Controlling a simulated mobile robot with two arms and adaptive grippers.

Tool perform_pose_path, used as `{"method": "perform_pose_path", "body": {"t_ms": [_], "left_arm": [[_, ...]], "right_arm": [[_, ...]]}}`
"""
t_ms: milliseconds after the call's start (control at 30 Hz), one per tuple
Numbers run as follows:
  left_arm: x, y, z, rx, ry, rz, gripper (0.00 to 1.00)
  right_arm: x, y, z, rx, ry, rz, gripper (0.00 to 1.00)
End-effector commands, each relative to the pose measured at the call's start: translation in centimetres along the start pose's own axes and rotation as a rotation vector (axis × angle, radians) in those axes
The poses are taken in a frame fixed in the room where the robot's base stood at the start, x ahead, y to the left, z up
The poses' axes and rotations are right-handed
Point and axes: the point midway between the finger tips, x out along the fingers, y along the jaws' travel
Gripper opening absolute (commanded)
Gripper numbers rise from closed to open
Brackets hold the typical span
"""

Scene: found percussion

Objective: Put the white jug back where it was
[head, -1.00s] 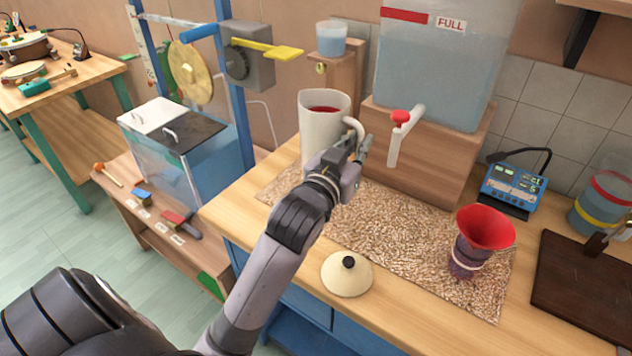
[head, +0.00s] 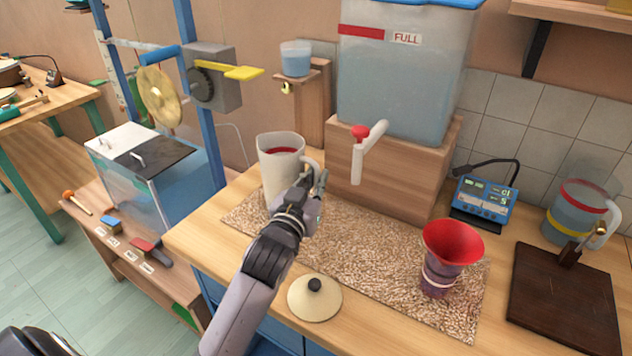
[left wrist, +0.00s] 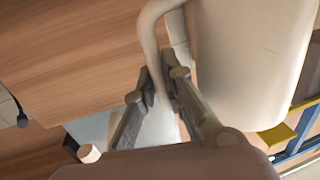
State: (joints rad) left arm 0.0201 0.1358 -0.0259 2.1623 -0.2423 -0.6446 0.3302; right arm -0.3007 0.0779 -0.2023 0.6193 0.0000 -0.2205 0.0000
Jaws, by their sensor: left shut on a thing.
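The white jug (head: 270,175) is upright with red showing inside its mouth, over the left end of the speckled mat (head: 375,270). My left gripper (head: 317,186) is shut on the jug's handle, at the jug's right side. In the left wrist view the gripper fingers (left wrist: 158,92) close around the pale handle, with the jug's wall (left wrist: 245,60) to the right. My arm partly hides the jug's lower part, and I cannot tell whether its base touches the mat. My right gripper is not in view.
A water tank (head: 405,75) with a red-topped tap (head: 368,150) stands on a wooden block behind the mat. A red funnel (head: 452,242) stands at the mat's right, and a cream lid (head: 313,298) lies at its front edge. The mat's middle is clear.

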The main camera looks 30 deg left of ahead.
Motion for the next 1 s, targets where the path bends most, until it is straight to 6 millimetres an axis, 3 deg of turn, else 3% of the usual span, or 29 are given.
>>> {"method": "perform_pose_path", "body": {"t_ms": [400,433,700,1000], "left_arm": [[-0.01,0.0,0.59,0.001,0.004,0.0,0.0],[0.0,0.0,0.72,0.0,0.002,0.0,0.11],[0.0,0.0,0.64,0.0,0.002,0.0,0.29],[0.0,-0.01,0.58,0.001,0.002,0.0,0.3]], "right_arm": [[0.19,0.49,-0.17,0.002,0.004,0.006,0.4],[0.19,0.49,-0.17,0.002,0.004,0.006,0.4],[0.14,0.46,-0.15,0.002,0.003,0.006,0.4],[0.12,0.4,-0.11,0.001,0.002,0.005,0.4]]}}
